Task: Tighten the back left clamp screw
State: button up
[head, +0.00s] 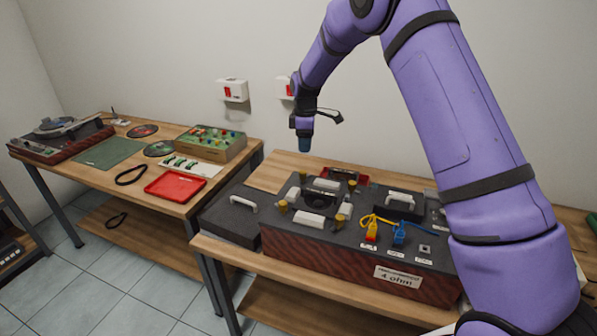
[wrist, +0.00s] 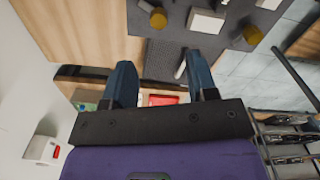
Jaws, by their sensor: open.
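A dark box with a red-brown front and a "4 ohm" label (head: 398,277) stands on the right table. On its top is a round driver (head: 315,199) with white blocks and brass-coloured clamp screws around it. The back left clamp screw (head: 303,175) seems to be the one at the driver's far left edge; a front left one (head: 283,206) is nearer. My gripper (head: 304,146) hangs above and behind the box, apart from the screws. In the wrist view its two blue fingers (wrist: 161,85) are spread with nothing held. Brass knobs (wrist: 158,18) show beyond the fingertips.
Yellow and blue clips (head: 385,232) with cables lie on the box's right side. A dark case with a handle (head: 235,212) is to its left. The left table holds a red tray (head: 175,185) and a green board (head: 211,141). Wall boxes (head: 233,90) hang behind.

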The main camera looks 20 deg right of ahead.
aim_at(303, 172)
jog(key=f, duration=1.1)
jog(key=shift+w+a+f, duration=0.2)
jog(key=shift+w+f, duration=0.05)
jog(key=shift+f, duration=0.15)
jog(key=c, duration=0.9)
